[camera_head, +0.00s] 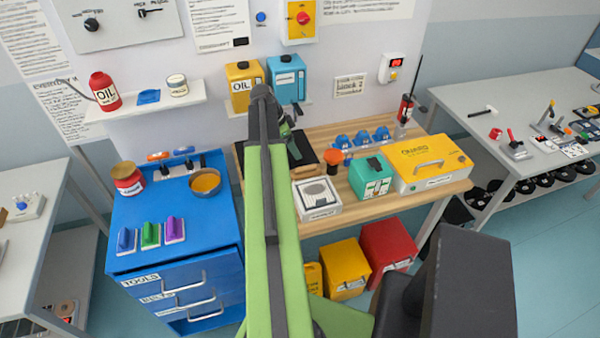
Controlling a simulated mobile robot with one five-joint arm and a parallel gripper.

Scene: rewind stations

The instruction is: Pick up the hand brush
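I cannot pick out the hand brush with certainty; it may be hidden behind my green arm or too small to tell. My gripper (291,138) is mostly hidden behind the arm's far end, over the back left of the wooden workbench (446,185). It is above or near a dark tray or mat (302,150). Its fingers are too small and covered to show whether they are open or hold anything.
A blue drawer cabinet (130,215) at left carries small coloured blocks, a bowl (205,182) and a red jar (128,180). The bench holds a white box (317,199), a teal box (371,177) and a yellow case (430,162). A grey table (470,95) stands right.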

